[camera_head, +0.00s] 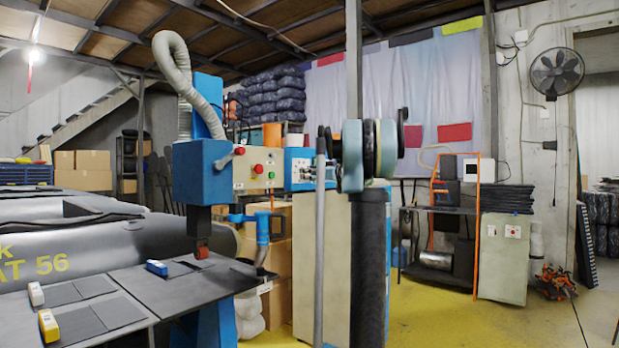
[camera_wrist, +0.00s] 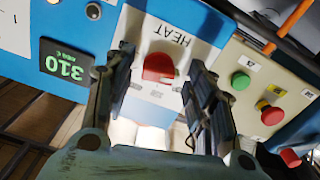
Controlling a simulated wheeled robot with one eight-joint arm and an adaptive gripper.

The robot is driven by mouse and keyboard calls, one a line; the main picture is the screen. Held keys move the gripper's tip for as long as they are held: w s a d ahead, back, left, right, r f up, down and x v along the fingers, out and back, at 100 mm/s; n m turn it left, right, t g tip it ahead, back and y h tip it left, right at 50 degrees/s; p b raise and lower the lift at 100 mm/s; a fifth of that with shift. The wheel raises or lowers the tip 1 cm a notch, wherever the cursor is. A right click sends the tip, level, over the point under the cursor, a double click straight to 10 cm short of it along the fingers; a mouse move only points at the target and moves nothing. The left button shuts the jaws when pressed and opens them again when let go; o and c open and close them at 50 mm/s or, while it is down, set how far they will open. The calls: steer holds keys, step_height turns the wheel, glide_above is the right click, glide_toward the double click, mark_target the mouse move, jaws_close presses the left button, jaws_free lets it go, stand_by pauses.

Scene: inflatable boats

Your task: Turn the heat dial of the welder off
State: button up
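The welder (camera_head: 201,172) is a blue machine with a control panel in the middle left of the head view. In the wrist view, its red heat dial (camera_wrist: 158,68) sits on a white and blue plate under an upside-down label HEAT. My gripper (camera_wrist: 161,62) is open, with one dark finger on each side of the dial. Gaps show between the dial and the fingers, so I see no clear grip. In the head view my arm covers much of the dial area.
A green button (camera_wrist: 240,81) and a red button (camera_wrist: 271,115) are on the beige panel right of the dial. A table (camera_head: 120,295) with small blue, white and yellow items stands at the lower left.

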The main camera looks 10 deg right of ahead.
steer(key=shift+s, duration=0.1)
steer(key=v, duration=1.1)
steer(key=shift+s+d, duration=0.2)
steer(key=shift+d, duration=0.1)
steer(key=s+a+f+m+g+h, duration=0.2)
steer(key=s+a+f+g, duration=0.2)
steer(key=s+a+f, duration=0.6)
steer(key=s+a+f+m+g+h, duration=0.25)
steer(key=s+a+f, duration=0.35)
steer(key=s+f, duration=0.75)
steer(key=s+d+f+m+g+h, duration=0.2)
steer(key=s+d+f+m+h, duration=0.1)
steer(key=s+f, duration=1)
steer(key=s+d+f+m+g+h, duration=0.2)
steer(key=s+d+f+m+h, duration=0.1)
steer(key=s+f, duration=0.9)
steer(key=shift+s+d+f+h, duration=0.4)
steer(key=shift+f+h, duration=0.3)
steer(key=shift+h, duration=0.15)
steer(key=shift+g, duration=0.25)
